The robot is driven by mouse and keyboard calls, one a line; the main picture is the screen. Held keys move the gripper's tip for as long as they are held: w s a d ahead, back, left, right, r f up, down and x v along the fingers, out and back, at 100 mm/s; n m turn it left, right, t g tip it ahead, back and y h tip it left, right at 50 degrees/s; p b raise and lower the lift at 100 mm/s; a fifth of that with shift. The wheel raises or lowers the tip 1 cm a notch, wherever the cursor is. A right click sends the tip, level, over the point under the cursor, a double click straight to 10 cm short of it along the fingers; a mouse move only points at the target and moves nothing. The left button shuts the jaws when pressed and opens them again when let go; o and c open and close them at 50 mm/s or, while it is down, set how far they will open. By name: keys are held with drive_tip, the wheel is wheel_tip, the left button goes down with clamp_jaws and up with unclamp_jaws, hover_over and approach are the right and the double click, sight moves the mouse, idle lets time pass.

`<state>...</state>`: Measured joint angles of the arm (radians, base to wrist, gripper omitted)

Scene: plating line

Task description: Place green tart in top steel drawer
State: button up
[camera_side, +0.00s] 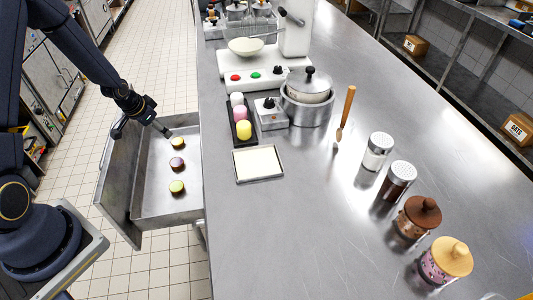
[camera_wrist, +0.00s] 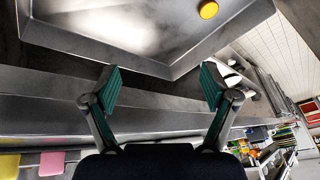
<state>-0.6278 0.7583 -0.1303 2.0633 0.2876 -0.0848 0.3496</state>
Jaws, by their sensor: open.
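The steel drawer (camera_side: 151,204) stands open at the left side of the counter. Three small tarts lie in a row on its floor. The green tart (camera_side: 176,187), yellow-green on top with a brown shell, is nearest the camera. My gripper (camera_side: 142,129) is over the drawer's far left part, near the yellow tart. In the wrist view my gripper (camera_wrist: 159,86) is open and empty, with a drawer wall beyond the fingers and a yellow tart (camera_wrist: 208,9) at the top.
The counter's front middle is clear.

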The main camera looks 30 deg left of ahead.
drive_tip(key=s+d+r, duration=0.2)
drive_tip(key=d+r, duration=0.3)
drive_tip(key=r, duration=0.6)
drive_tip(key=s+d+r, duration=0.3)
drive_tip(key=d+r, duration=0.3)
drive_tip(key=r, duration=0.5)
drive_tip(key=s+d+r, duration=0.3)
drive_tip(key=s+d, duration=0.1)
drive_tip(key=s, duration=0.3)
drive_tip(key=s+d+r+n+t+h, duration=0.1)
drive_tip(key=s+d+r, duration=0.3)
drive_tip(key=s, duration=0.4)
drive_tip(key=shift+d+r, duration=0.15)
drive_tip(key=shift+d, duration=0.5)
